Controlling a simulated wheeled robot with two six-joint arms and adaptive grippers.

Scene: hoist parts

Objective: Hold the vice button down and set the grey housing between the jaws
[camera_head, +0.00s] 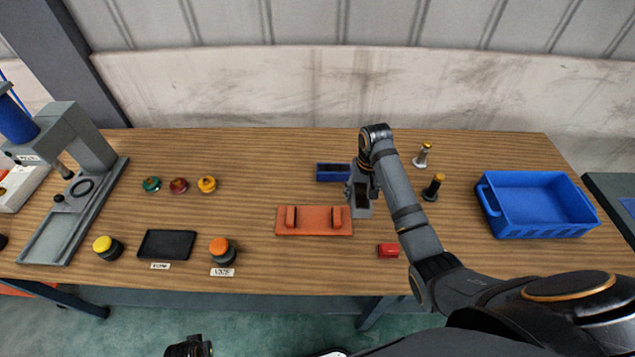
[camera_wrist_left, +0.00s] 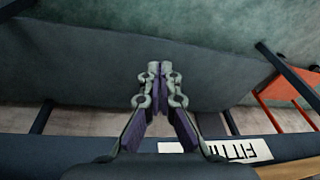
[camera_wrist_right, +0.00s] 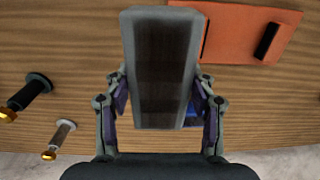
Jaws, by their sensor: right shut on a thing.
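The grey housing (camera_head: 361,208) is in my right gripper (camera_head: 362,188), just right of the vice and apart from its jaws as far as I can see. In the right wrist view the housing (camera_wrist_right: 160,70), a block with a dark hollow face, sits between both fingers. The vice (camera_head: 314,229) is an orange plate with two upright jaws, the gap between them empty. The vice button (camera_head: 221,249) is an orange cap on a dark base, with nothing touching it. My left gripper (camera_head: 188,348) is low at the table's front, away from the button. Its fingertips (camera_wrist_left: 160,69) meet, empty.
A blue crate (camera_head: 535,205) and two posts stand right. A black tray (camera_head: 166,244), yellow button (camera_head: 107,247), coloured knobs and a press (camera_head: 80,150) are left.

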